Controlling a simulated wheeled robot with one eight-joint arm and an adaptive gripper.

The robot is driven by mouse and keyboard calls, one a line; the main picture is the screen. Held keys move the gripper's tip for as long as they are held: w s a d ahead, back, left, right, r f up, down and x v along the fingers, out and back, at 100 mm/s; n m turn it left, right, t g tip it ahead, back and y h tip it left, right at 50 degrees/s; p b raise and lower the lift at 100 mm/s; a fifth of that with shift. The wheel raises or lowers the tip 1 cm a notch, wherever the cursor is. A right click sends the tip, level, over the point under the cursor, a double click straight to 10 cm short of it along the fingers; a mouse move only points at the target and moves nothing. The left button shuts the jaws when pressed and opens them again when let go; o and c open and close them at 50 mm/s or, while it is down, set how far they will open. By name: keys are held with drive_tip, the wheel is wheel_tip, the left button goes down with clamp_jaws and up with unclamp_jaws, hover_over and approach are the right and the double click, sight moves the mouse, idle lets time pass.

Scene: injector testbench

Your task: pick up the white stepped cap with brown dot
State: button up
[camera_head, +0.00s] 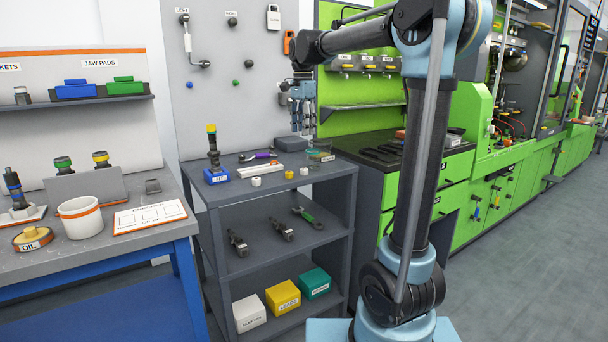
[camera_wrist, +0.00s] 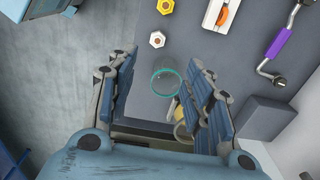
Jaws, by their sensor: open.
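In the wrist view a small white cap with a brown centre (camera_wrist: 157,39) lies on the grey cart top, ahead of the fingertips. In the head view I take it to be the right-hand small white piece (camera_head: 304,171), next to a yellow piece (camera_head: 289,174). My gripper (camera_head: 302,115) hangs above the right part of the cart top, fingers down. In the wrist view my gripper (camera_wrist: 162,70) is open, with nothing held. A clear round dish with a teal rim (camera_wrist: 166,82) shows between the fingers, below them. The cap is uncovered.
Another small white piece (camera_head: 256,181) sits left of the yellow one. A white tray with an orange part (camera_wrist: 222,14) and a purple-handled tool (camera_wrist: 278,43) lie nearby. A grey block (camera_wrist: 262,117) is right of my fingers.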

sight(304, 169)
drive_tip(key=f, duration=1.4)
drive_tip(key=shift+s+d+f, duration=0.15)
drive_tip(key=shift+d+f, duration=0.05)
drive_tip(key=shift+f, duration=0.1)
drive_tip(key=c, duration=0.8)
